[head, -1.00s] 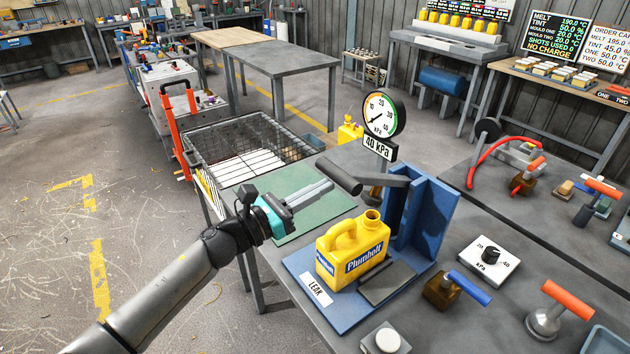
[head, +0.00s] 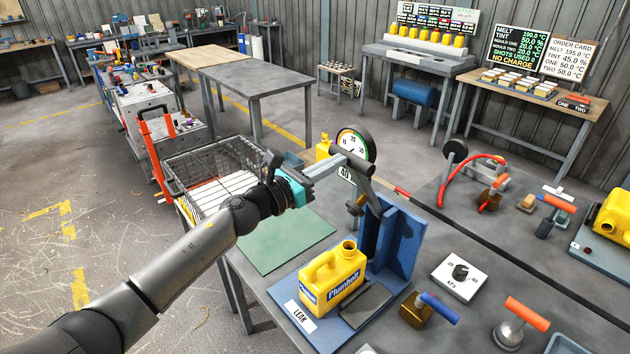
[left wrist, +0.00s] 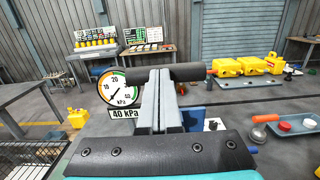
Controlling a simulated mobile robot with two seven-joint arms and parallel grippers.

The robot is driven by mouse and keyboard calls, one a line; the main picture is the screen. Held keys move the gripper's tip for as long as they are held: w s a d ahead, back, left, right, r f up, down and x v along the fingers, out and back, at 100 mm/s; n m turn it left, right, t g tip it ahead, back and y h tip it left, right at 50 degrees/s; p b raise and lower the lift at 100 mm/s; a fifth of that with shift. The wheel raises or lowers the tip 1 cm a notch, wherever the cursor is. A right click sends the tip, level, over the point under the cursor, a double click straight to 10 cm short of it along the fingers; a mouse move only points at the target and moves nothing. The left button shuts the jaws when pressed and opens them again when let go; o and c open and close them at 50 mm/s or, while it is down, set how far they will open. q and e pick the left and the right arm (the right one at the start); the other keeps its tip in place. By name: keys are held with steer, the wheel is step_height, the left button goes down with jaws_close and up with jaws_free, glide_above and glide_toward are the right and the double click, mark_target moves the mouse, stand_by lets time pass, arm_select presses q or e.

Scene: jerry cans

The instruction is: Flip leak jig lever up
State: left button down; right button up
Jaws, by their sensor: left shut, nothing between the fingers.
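The leak jig has a blue base with a LEAK label and a blue upright (head: 398,240). Its lever, a grey arm with a dark cylindrical handle (head: 352,161), slants up from the pivot by the upright. The handle also lies crosswise beyond my fingertips in the left wrist view (left wrist: 190,72). A yellow Plumbolt jerry can (head: 333,279) stands upright on the jig base. My left gripper (head: 333,165) is shut and empty, its fingertips at the handle; whether they touch it I cannot tell. My right gripper is not in view.
A round pressure gauge (head: 362,144) stands behind the lever, partly hidden by the handle. A wire basket (head: 215,165) and a green mat (head: 290,243) lie left of the jig. A kPa dial (head: 460,273) and a blue-handled clamp (head: 430,306) are to the right.

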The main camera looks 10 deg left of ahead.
arm_select(q)
steer(key=w+d+r, duration=0.1)
steer(key=w, duration=0.1)
steer(key=w+d+r, duration=0.2)
steer(key=shift+w+d+r, duration=0.1)
steer(key=shift+d, duration=0.05)
steer(key=shift+w+d+r, duration=0.15)
steer(key=shift+r, duration=0.1)
steer(key=shift+w+d, duration=0.15)
steer(key=shift+w, duration=0.05)
steer(key=shift+s+f, duration=0.1)
steer(key=shift+f, duration=0.1)
